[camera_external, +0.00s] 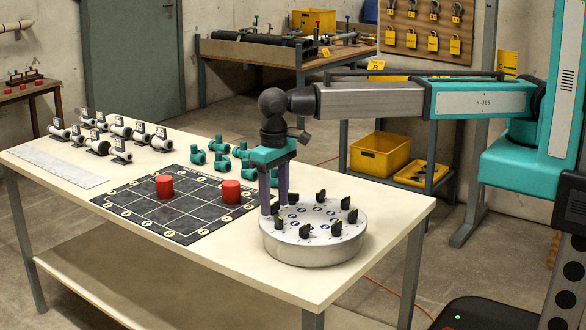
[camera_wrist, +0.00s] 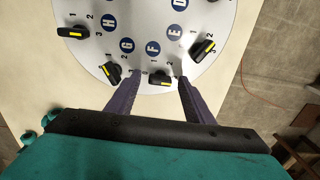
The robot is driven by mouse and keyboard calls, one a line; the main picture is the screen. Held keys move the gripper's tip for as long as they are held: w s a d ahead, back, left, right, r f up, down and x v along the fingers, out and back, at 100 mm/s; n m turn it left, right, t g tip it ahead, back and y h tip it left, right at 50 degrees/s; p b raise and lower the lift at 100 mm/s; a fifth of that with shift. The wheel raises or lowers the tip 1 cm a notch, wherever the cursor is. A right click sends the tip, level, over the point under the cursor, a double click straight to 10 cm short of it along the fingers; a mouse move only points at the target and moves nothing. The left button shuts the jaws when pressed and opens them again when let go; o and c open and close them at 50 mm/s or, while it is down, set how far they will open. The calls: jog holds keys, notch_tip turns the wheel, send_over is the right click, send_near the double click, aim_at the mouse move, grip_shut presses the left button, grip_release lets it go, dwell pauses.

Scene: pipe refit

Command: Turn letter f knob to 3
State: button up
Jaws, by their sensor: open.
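A round silver dial plate (camera_external: 313,252) stands on the near right part of the table, with several black knobs around its top. In the wrist view, the letter F (camera_wrist: 153,48) is a white letter on a blue disc, and the black F knob (camera_wrist: 160,77) with a yellow mark lies just outside it. Small numbers are printed around the knob; I cannot read surely which one it points to. My gripper (camera_wrist: 159,75) is open, its two purple fingers on either side of the F knob; I cannot tell whether they touch it. In the external view, my gripper (camera_external: 275,207) points down at the plate's left edge.
The G knob (camera_wrist: 112,72) and E knob (camera_wrist: 202,49) sit close outside my fingers. On the table, a black grid board (camera_external: 150,222) with two red cylinders (camera_external: 231,192) and several green pipe fittings (camera_external: 222,162) lie left of the plate.

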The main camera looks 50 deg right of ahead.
aim_at(275, 203)
jog(key=shift+c, duration=0.5)
jog(key=c, duration=1)
jog(key=shift+o, duration=0.2)
jog(key=shift+n, duration=0.6)
jog(key=o, duration=1.1)
jog(key=shift+c, duration=0.2)
jog(key=shift+r, duration=0.1)
notch_tip(275, 203, up, 14)
jog(key=b, duration=0.4)
